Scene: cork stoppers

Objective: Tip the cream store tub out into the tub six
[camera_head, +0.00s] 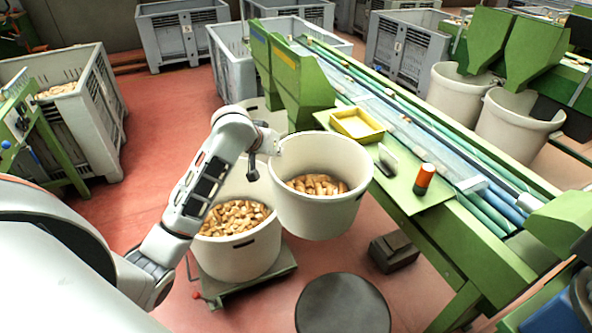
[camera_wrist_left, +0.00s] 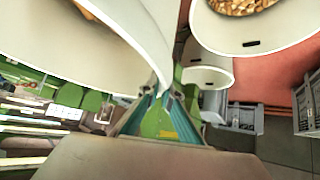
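A cream tub (camera_head: 318,212) with corks (camera_head: 316,185) in its bottom hangs nearly upright, apparently clear of the floor, beside the green bench. My left gripper (camera_head: 266,143) is at its left rim; in the left wrist view, the gripper (camera_wrist_left: 168,92) is shut on that rim (camera_wrist_left: 150,45). A second cream tub (camera_head: 236,262), well filled with corks (camera_head: 234,218), stands lower left on a green trolley (camera_head: 262,283). The held tub hides part of it. No label shows which tub is six. My right gripper is not in view.
The green sorting bench (camera_head: 415,190) stands close on the right, with a yellow tray (camera_head: 357,124) and an orange-black cylinder (camera_head: 424,179). A dark round top (camera_head: 343,306) and dark box (camera_head: 393,251) are nearby. Grey crates (camera_head: 92,110) stand left; red floor is open between.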

